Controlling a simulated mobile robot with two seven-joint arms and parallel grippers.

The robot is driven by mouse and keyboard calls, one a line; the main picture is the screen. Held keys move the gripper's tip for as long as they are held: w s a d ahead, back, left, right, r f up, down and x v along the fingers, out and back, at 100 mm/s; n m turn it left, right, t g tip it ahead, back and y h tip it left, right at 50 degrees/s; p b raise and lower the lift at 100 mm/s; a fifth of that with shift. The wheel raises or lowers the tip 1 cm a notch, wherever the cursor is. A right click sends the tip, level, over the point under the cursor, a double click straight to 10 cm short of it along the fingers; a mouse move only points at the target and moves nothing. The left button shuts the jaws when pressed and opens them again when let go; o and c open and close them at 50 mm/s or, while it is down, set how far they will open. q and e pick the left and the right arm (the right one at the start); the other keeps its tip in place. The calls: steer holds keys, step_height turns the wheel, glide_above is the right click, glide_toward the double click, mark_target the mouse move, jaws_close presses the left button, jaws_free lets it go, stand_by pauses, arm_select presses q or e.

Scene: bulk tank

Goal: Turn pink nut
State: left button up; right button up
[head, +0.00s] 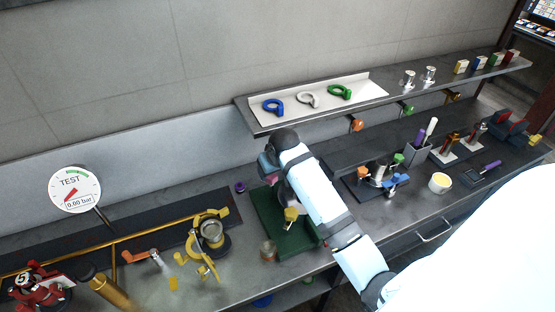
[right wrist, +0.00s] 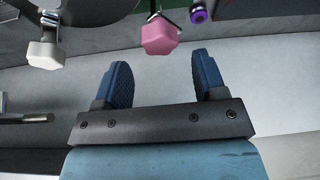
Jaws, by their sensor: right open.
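The pink nut (right wrist: 159,36) is a faceted knob on a metal stem at the top of the right wrist view. A small pink patch of it shows beside my gripper in the head view (head: 273,179). My right gripper (right wrist: 160,78) is open with two blue fingers, and nothing is between them. The nut lies beyond the fingertips, roughly centred between them in the picture, with a visible gap. In the head view my right gripper (head: 268,162) is above the green base (head: 270,222), and my arm hides much of the fixture there. My left gripper is not in view.
A white knob (right wrist: 45,55) and a purple knob (right wrist: 199,16) flank the pink nut. A shelf (head: 255,128) with blue, white and green rings is behind my arm. Yellow clamp fittings (head: 210,235) stand left, and a valve assembly (head: 380,175) stands right.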

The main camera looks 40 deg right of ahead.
steer(key=v, duration=0.9)
steer(key=shift+s+r+b, duration=0.15)
steer(key=shift+r+b, duration=0.2)
steer(key=shift+b, duration=0.05)
steer(key=shift+f, duration=0.1)
